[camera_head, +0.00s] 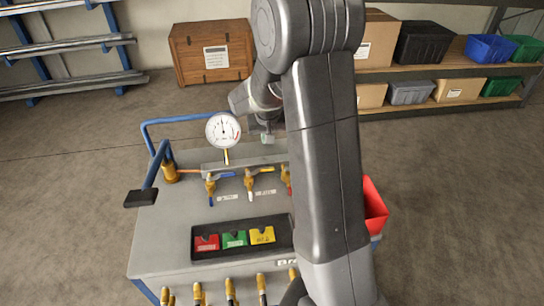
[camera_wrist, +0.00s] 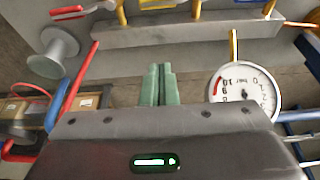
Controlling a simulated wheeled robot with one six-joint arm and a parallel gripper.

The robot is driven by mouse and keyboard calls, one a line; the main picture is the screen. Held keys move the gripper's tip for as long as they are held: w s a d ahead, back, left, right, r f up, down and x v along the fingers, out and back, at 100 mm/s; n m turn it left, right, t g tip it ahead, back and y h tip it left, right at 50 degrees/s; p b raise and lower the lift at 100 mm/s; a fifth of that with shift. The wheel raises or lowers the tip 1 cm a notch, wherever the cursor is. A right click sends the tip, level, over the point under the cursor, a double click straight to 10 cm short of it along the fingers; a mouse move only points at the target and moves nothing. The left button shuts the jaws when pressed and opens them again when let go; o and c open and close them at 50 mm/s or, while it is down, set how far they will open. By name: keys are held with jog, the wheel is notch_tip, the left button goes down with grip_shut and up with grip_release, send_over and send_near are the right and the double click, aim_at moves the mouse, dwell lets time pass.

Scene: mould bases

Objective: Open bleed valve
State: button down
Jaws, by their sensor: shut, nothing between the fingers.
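Three brass valves stand in a row on the grey cart top in the head view: one with a blue lever (camera_head: 210,188), one with a whitish lever (camera_head: 250,182), and one with a red lever (camera_head: 287,178) partly hidden by my arm. Their labels are too small to read, so I cannot tell which is the bleed valve. A round pressure gauge (camera_head: 223,130) stands behind them; it also shows upside down in the wrist view (camera_wrist: 243,92). My gripper (camera_head: 267,138) is above the cart's back edge, shut and empty, apart from the valves. Its green fingers (camera_wrist: 158,70) are together.
The cart (camera_head: 150,255) has a blue rail (camera_head: 180,122) at the back left. A black tray (camera_head: 198,254) holds red, green and yellow tags. Several brass fittings line the front edge. A red bin (camera_head: 374,208) hangs at right. Shelving and a brown crate (camera_head: 211,52) stand behind.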

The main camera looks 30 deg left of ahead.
aim_at(266, 169)
jog(key=b+x, duration=0.4)
jog(key=x, duration=0.6)
jog(key=shift+s+d+f, duration=0.1)
jog(key=shift+s+f, duration=0.05)
jog(key=shift+f, duration=0.15)
jog(key=shift+s+d+r+b, duration=0.25)
jog(key=shift+s+d+b, duration=0.05)
jog(key=shift+s+d, duration=1.05)
jog(key=shift+s+a, duration=0.1)
jog(key=shift+s, duration=0.05)
jog(key=shift+f, duration=0.1)
